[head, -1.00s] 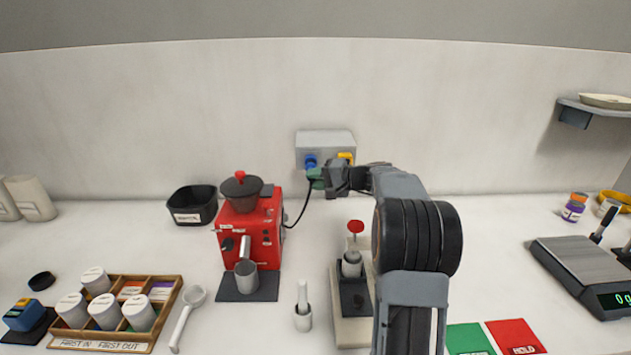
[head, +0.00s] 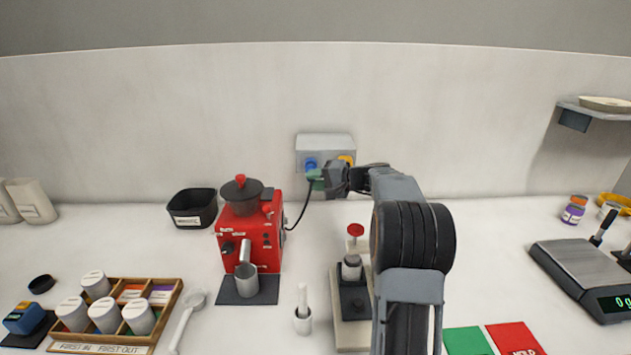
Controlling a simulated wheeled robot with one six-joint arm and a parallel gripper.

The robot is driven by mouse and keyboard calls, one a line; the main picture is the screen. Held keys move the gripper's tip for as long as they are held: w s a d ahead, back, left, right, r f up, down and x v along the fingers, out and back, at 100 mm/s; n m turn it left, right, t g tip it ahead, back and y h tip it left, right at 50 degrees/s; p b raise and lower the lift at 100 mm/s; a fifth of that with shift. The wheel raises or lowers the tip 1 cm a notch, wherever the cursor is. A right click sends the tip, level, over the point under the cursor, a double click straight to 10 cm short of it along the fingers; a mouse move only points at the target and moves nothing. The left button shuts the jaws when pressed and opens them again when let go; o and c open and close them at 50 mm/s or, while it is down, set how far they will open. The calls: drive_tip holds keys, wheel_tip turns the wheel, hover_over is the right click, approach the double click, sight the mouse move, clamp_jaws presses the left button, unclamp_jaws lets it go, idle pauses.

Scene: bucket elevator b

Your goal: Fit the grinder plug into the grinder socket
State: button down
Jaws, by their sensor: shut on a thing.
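The grinder plug (head: 315,175) is a small green piece at the end of a black cord that runs down to the red grinder (head: 253,240). My gripper (head: 328,178) is shut on the plug, just in front of and below the grey socket box (head: 325,141) on the back wall. The box has a blue socket (head: 311,163) at left and a yellow one (head: 346,158) at right. The plug sits just under the blue socket in the picture. Whether it touches the box cannot be told. My gripper and wrist hide the box's lower right part.
A black bin (head: 192,207) stands left of the grinder. A stand with a red knob (head: 355,230) is beside my forearm. A wooden rack (head: 172,300) with white jars is at front left, a scale (head: 580,272) at right. The wall around the socket box is clear.

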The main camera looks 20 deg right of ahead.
drive_tip(key=shift+w+d+p, duration=0.35)
drive_tip(key=shift+w+p, duration=0.05)
drive_tip(key=shift+w, duration=0.5)
drive_tip(key=c, duration=0.8)
unclamp_jaws()
drive_tip(key=b+v, duration=0.2)
drive_tip(key=v, duration=1.2)
drive_tip(key=shift+w, duration=0.15)
drive_tip(key=s+a+f+n+g+h, duration=0.1)
drive_tip(key=s+a+f+g+h, duration=0.2)
drive_tip(key=a, duration=0.6)
drive_tip(key=s+a+f+n+g+h, duration=0.1)
drive_tip(key=s+a+f+n+g, duration=0.3)
drive_tip(key=a, duration=0.6)
drive_tip(key=s+a+f+n+h, duration=0.1)
drive_tip(key=s+a+f+h, duration=0.1)
drive_tip(key=s, duration=0.6)
drive_tip(key=s+a+f+n+h, duration=0.2)
drive_tip(key=s+a+f+h, duration=0.1)
drive_tip(key=s+f, duration=0.3)
drive_tip(key=shift+s+g+h, duration=0.3)
drive_tip(key=shift+s+h, duration=0.3)
drive_tip(key=shift+s, duration=0.55)
